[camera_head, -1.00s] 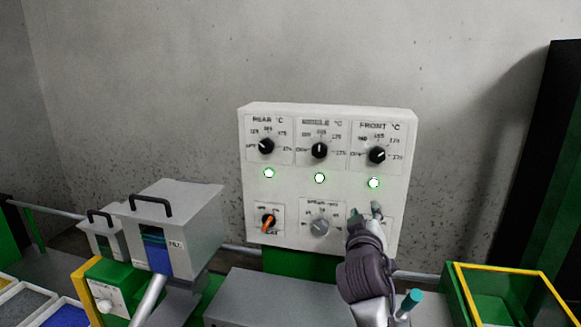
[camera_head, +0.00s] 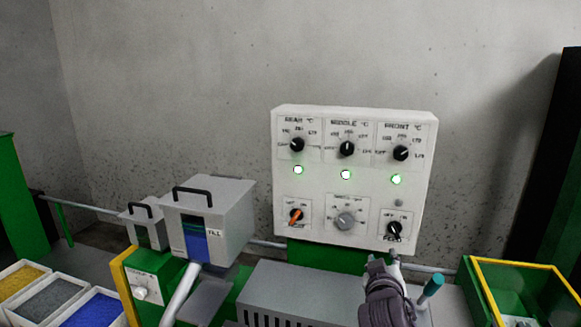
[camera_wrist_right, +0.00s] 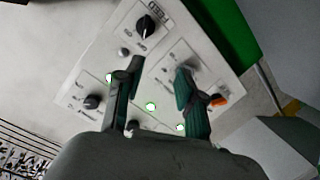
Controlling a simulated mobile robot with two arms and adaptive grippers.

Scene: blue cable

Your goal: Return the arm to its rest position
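My right gripper (camera_head: 382,262) is at the lower right in the head view, just below the white control panel (camera_head: 312,187). In the right wrist view its two fingers (camera_wrist_right: 158,78) stand apart with nothing between them, so it is open and empty. The panel shows behind the fingers there, with its feed knob (camera_wrist_right: 146,26) near the top. In the head view the black feed knob (camera_head: 394,229) is uncovered, above the gripper. My left gripper is not in view.
A grey hopper box (camera_head: 226,215) with a black handle stands left of the panel. Trays of yellow, grey and blue material (camera_head: 95,310) sit at the lower left. A yellow-edged green bin (camera_head: 530,264) is at right. A teal-topped handle (camera_head: 432,284) stands beside my gripper.

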